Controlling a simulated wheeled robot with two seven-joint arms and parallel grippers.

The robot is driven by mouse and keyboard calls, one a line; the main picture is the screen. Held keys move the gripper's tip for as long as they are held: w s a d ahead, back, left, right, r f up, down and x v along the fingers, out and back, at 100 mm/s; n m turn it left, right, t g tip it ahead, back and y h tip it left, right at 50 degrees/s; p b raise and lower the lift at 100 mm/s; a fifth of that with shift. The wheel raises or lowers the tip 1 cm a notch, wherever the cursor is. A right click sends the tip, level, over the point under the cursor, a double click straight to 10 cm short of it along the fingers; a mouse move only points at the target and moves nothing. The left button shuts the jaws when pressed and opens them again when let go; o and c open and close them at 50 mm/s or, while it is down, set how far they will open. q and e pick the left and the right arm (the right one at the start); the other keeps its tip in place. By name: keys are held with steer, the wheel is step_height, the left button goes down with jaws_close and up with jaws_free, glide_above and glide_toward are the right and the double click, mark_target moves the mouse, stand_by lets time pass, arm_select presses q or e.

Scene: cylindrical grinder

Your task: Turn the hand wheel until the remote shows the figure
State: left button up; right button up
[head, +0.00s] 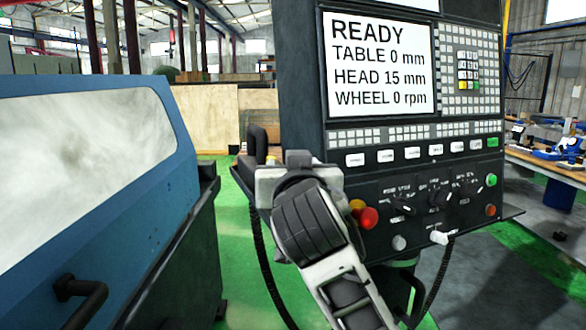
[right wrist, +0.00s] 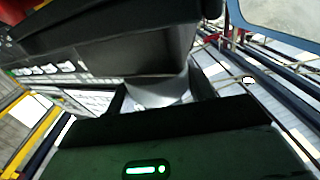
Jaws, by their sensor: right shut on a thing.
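The control panel's screen (head: 379,62) reads READY, TABLE 0 mm, HEAD 15 mm, WHEEL 0 rpm. My right gripper (head: 268,165) is at the panel's left edge, and my own wrist covers much of that spot. In the right wrist view its fingers (right wrist: 160,95) are shut on a pale grey part (right wrist: 160,90); I cannot tell if this is the hand wheel. A black part (head: 257,143) stands up just beyond the gripper, and a coiled cable (head: 262,245) hangs below. No remote figure can be read. My left gripper is not in view.
A blue machine cover with a window (head: 85,140) fills the left side, with a black handle (head: 83,298) low on it. A red button (head: 369,218) and several knobs are close to my right wrist. Green floor (head: 235,255) lies open between cover and panel.

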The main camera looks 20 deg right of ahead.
steer(key=m+g+h, duration=0.1)
steer(key=m+h, duration=0.1)
steer(key=h, duration=0.1)
steer(key=m+g+h+b, duration=0.1)
steer(key=m+h, duration=0.1)
steer(key=h, duration=0.1)
steer(key=shift+f+g, duration=0.2)
steer(key=shift+g, duration=0.2)
steer(key=m+g+h+b, duration=0.1)
steer(key=m+h, duration=0.1)
steer(key=shift+d+g+h, duration=0.1)
steer(key=shift+g+h, duration=0.2)
steer(key=shift+g, duration=0.1)
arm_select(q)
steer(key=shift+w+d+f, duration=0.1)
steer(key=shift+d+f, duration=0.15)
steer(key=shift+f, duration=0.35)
arm_select(e)
steer(key=shift+r+m+g+h, duration=0.1)
steer(key=shift+m+g+h, duration=0.4)
steer(key=shift+m+g, duration=0.1)
steer(key=shift+d, duration=0.1)
steer(key=o, duration=1)
steer(key=shift+r, duration=0.1)
